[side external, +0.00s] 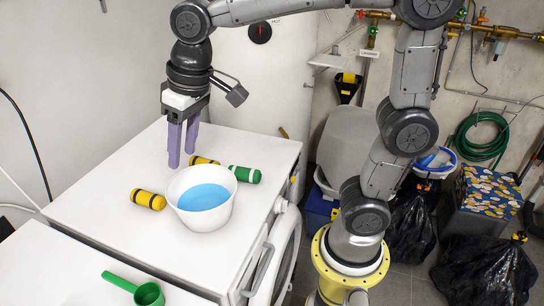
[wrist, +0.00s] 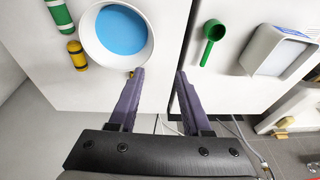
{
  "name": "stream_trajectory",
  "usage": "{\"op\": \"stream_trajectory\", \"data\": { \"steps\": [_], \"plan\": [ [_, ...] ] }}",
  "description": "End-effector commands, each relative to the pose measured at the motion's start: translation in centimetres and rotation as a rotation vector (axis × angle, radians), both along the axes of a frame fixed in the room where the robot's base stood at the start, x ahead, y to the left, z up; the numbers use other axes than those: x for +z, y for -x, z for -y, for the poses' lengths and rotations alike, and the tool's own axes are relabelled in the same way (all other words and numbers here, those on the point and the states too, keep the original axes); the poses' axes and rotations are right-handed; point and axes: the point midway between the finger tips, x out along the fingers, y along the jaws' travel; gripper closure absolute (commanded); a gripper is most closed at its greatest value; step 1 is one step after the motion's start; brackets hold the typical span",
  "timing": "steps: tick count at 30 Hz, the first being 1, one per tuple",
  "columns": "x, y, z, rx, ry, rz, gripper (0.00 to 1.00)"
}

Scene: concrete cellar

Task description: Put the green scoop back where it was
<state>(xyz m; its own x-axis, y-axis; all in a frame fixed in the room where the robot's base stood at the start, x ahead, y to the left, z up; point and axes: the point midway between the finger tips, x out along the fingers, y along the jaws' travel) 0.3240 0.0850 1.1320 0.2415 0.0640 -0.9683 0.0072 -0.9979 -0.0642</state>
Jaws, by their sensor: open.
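The green scoop (side external: 148,293) lies on the nearer white top at the bottom of the side view, its handle pointing up and left. In the wrist view the scoop (wrist: 208,52) lies right of my fingers, on the white top across a dark gap. My gripper (side external: 182,159) points down, open and empty, above the farther white top, behind and left of the white bowl in the side view. Its two purple fingers (wrist: 160,72) are apart with nothing between them. The scoop is well away from the fingers.
The white bowl (side external: 182,210) of blue liquid stands on the washing machine top (side external: 100,200). Around it lie a yellow-black cylinder (side external: 148,199), another yellow one (side external: 204,160) and a green one (side external: 245,174). A white container (wrist: 247,56) stands right of the scoop.

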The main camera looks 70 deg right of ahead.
Motion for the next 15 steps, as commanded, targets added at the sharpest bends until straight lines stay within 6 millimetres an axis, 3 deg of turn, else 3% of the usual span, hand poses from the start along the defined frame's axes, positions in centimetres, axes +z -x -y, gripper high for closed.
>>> {"op": "stream_trajectory", "data": {
  "steps": [3,9,15],
  "plan": [
    [0.4,4.9,3.5,-0.010,0.003,0.078,0.51],
    [-1.5,11.9,7.1,-0.015,0.032,0.184,0.51],
    [-3.6,15.4,8.3,-0.016,0.058,0.241,0.51]
  ]
}}
